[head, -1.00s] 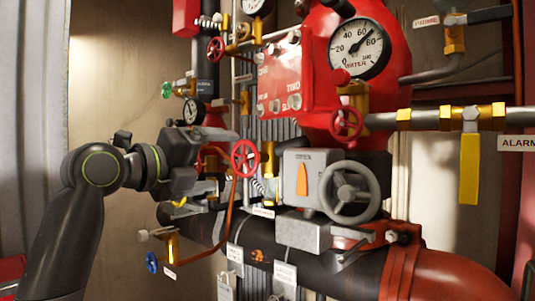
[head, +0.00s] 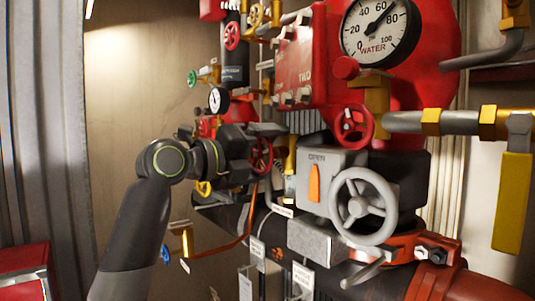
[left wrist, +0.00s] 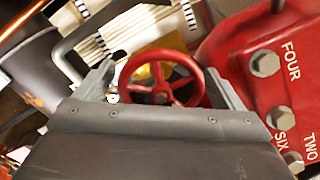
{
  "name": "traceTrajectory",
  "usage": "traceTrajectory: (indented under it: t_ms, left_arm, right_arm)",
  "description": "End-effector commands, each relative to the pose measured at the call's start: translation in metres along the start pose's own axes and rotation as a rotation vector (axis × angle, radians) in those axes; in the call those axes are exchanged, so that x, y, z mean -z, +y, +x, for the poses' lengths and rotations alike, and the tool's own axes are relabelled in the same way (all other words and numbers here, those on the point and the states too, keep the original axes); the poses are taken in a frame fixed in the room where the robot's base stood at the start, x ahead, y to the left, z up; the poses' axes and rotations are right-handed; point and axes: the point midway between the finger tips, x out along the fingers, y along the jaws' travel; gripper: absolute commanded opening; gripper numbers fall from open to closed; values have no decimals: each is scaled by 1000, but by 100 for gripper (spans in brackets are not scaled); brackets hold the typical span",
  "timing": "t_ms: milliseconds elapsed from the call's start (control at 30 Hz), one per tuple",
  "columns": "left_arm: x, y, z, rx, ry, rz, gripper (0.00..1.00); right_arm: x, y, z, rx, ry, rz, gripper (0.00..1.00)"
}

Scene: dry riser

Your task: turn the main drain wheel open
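A small red handwheel (head: 261,156) sits right in front of my left gripper (head: 262,138), which partly hides it in the head view. In the left wrist view the red wheel (left wrist: 162,82) shows between the two spread fingers (left wrist: 160,88). The fingers stand apart on either side of its rim; I cannot tell whether they touch it. A brass valve body lies behind it. No readable label shows which wheel is the main drain. My right gripper is not in view.
A large grey handwheel (head: 363,206) with a grey box marked OPEN (head: 322,178) stands to the right. Another red wheel (head: 353,125), a water gauge (head: 380,30), a red panel (head: 300,60) and a black pipe (head: 325,265) crowd the wall. A blue wheel (head: 166,255) is low left.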

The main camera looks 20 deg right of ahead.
Motion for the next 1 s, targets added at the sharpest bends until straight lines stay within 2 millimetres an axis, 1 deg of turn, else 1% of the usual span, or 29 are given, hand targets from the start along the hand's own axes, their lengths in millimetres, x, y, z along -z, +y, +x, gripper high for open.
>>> traceTrajectory:
  t_ms: [33, 300, 333, 533, 667, 867, 1000]
  left_arm:
    - [0, 0, 0, 0, 0, 0, 83]
    - [0, 0, 0, 0, 1, 0, 48]
    - [0, 0, 0, 0, 1, 0, 46]
    - [0, 0, 0, 0, 1, -15, 46]
    - [1, 0, 0, 0, 2, -55, 46]
    - [1, 0, 0, 0, 3, -177, 46]
    - [1, 0, 0, 0, 3, -300, 46]
  right_arm:
    - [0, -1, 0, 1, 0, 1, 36]
    - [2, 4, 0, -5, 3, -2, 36]
    - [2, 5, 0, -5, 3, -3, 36]
    - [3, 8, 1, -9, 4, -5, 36]
    - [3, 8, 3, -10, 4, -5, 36]
    - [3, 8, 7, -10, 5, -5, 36]
    - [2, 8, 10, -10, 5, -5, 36]
